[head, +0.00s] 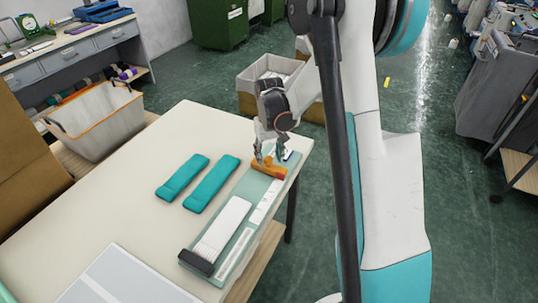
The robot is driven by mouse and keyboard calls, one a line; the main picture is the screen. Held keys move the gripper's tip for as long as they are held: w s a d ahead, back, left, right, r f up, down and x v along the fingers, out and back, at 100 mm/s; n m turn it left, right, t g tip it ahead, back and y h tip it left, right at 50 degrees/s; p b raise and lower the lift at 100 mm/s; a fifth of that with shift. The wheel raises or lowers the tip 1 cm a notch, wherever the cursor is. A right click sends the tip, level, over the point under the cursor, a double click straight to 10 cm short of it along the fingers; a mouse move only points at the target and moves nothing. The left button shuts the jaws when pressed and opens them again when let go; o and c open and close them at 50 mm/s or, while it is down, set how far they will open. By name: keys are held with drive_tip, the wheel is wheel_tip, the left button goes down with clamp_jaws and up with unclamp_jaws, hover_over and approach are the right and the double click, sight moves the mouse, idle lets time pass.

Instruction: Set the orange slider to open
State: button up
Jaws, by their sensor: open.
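The orange slider (268,168) sits at the far end of a long pale green panel (245,196) on the cream table. A red part shows at its right end. My gripper (270,155) points down at the slider, its fingers open and close around or just above its upper part. I cannot tell whether the fingers touch it. The slider's setting marks are too small to read. Some white and blue marking shows just behind the slider, partly hidden by the fingers.
Two teal padded pieces (212,184) lie left of the panel. A grey-white board (125,278) lies at the table's front. The cream table top (130,200) is clear at left. A grey bin (262,80) stands behind.

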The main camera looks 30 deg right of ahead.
sight(269, 158)
wheel_tip(269, 158, up, 12)
idle(0.6)
